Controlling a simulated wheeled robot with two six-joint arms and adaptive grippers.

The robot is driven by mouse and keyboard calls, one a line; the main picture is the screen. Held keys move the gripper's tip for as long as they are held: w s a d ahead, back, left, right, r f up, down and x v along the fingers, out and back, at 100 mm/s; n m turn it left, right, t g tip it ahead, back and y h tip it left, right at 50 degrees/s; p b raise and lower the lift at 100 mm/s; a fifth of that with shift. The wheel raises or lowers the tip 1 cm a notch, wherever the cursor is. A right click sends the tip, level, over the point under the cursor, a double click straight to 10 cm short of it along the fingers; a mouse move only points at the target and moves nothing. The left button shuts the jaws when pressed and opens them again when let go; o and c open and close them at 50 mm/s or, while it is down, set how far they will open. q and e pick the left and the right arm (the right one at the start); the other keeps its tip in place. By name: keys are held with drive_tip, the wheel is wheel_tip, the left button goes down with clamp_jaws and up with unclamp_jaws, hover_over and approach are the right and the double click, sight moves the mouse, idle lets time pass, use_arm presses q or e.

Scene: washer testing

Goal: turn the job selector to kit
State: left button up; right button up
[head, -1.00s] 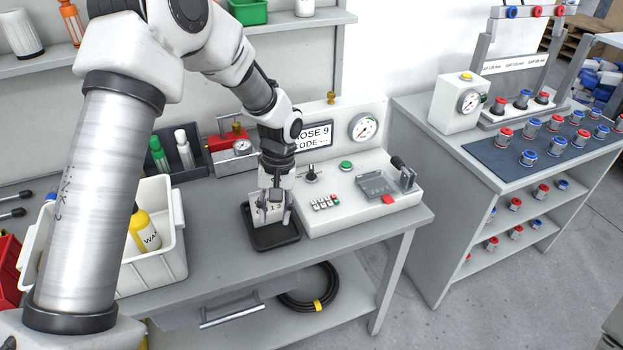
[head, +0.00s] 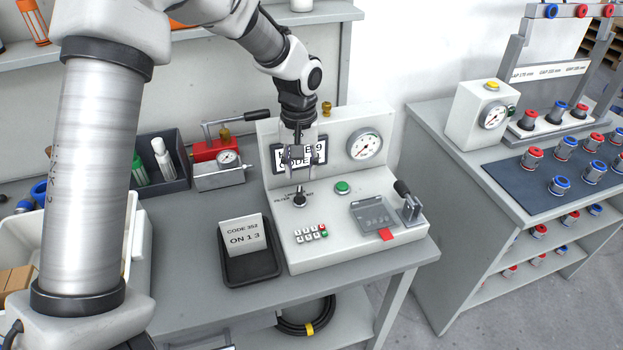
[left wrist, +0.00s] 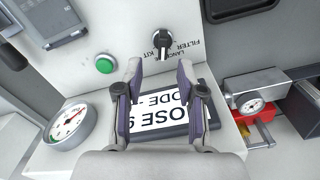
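The job selector, a black knob (head: 299,198) with printed labels beside it, sits on the white test panel (head: 350,248), left of the green button. My left gripper (head: 299,160) hangs above and behind the knob, in front of the display (head: 318,152). In the left wrist view its fingers (left wrist: 160,78) are apart with nothing between them, clear of the knob. My right gripper is not in view.
The green button (head: 342,187), a gauge (head: 364,145), a small keypad (head: 310,234) and a lever (head: 408,204) are close by. A red pump (head: 216,150) stands behind left.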

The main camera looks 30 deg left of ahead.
sight(299, 195)
use_arm(q)
drive_tip(key=shift+s+f, duration=0.35)
drive_tip(key=shift+f, duration=0.3)
drive_tip(key=shift+s+f, duration=0.35)
drive_tip(key=shift+f, duration=0.25)
drive_tip(key=f, duration=0.4)
drive_tip(key=shift+w+f, duration=0.3)
drive_tip(key=shift+w, duration=0.05)
drive_tip(key=shift+s+r, duration=0.15)
drive_tip(key=shift+s, duration=0.05)
clamp_jaws()
